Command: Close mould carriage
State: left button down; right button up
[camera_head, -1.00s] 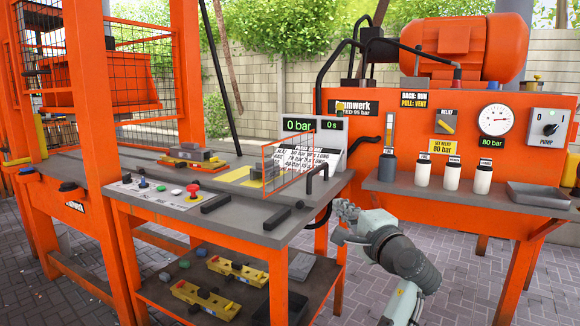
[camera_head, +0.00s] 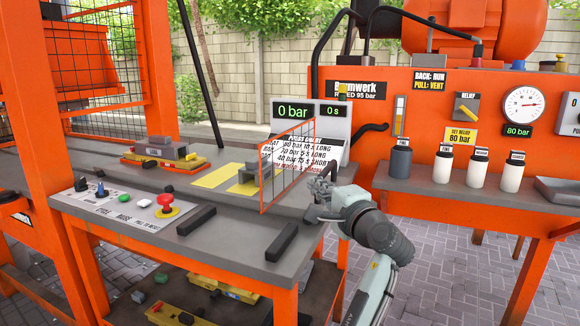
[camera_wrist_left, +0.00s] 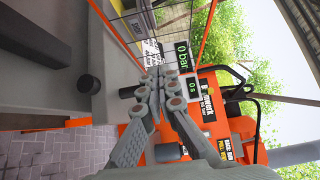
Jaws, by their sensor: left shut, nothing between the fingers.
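My left gripper (camera_head: 318,186) is at the bench's right edge, just right of the guard. In the left wrist view its fingers (camera_wrist_left: 160,80) are together and empty. A short black bar (camera_wrist_left: 129,92) shows beside the fingertips there; I cannot tell whether they touch. The guard mesh (camera_wrist_left: 127,28) is ahead of them. My right gripper is not in view.
A grey mould block (camera_head: 165,148) sits on an orange and yellow base at the bench's back. Black bars (camera_head: 282,242) and a control panel with a red button (camera_head: 166,203) lie along the front. A side shelf with bottles (camera_head: 400,160) stands right.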

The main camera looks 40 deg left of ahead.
aim_at(291, 165)
pick_arm(q)
jog(key=p+x, duration=0.1)
jog(key=x, duration=0.9)
jog(key=shift+a, duration=0.1)
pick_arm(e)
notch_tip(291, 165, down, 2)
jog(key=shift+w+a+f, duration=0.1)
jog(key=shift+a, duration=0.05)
